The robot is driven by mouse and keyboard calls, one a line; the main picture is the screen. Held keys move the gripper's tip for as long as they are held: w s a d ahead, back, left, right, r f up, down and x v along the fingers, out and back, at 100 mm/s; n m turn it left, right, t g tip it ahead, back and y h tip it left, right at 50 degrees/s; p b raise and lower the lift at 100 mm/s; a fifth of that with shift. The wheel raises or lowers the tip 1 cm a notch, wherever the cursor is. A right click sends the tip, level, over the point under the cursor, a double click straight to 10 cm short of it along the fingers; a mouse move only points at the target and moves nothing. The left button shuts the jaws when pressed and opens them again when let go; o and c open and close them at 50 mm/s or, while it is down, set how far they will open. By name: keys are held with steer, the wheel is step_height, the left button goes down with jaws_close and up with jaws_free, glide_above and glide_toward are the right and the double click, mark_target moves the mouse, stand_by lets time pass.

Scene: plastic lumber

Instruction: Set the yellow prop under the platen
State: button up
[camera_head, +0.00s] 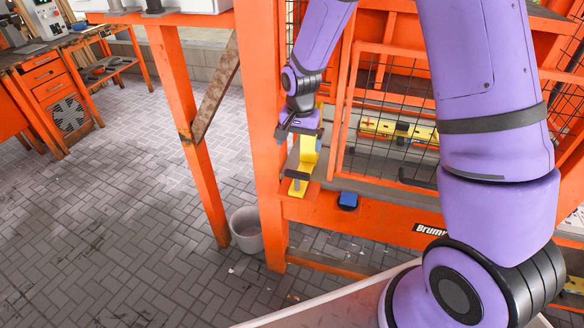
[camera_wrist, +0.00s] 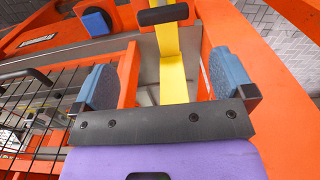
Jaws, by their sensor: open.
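The yellow prop (camera_head: 307,157) stands at the orange frame, left of the mesh guard. It has a dark crosswise grip (camera_head: 297,175) near its lower end. In the wrist view the yellow bar (camera_wrist: 174,70) runs up between my fingers to the black grip (camera_wrist: 163,15). My gripper (camera_head: 299,127) is over the prop's upper part. In the wrist view my gripper (camera_wrist: 164,78) is open, one blue-grey finger on each side of the bar with gaps, not touching it. The prop's top end is hidden by my gripper. I cannot make out the platen for sure.
A mesh guard door (camera_head: 400,115) with orange bars is close right of my gripper. An orange post (camera_head: 262,130) stands left. A grey bucket (camera_head: 246,230) is on the floor.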

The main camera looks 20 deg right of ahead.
mark_target(297, 173)
steer(key=f, duration=1.1)
steer(key=shift+w+a+f, duration=0.15)
steer(key=shift+w+f, duration=0.05)
steer(key=shift+f, duration=0.15)
steer(key=c, duration=1.1)
steer(key=w+d, duration=0.1)
steer(key=w, duration=0.1)
steer(key=w+d, duration=0.1)
steer(key=shift+w+d, duration=0.35)
steer(key=shift+w, duration=0.05)
steer(key=o, duration=1.1)
step_height(297, 173, up, 11)
steer(key=shift+f, duration=0.1)
steer(key=shift+c, duration=0.2)
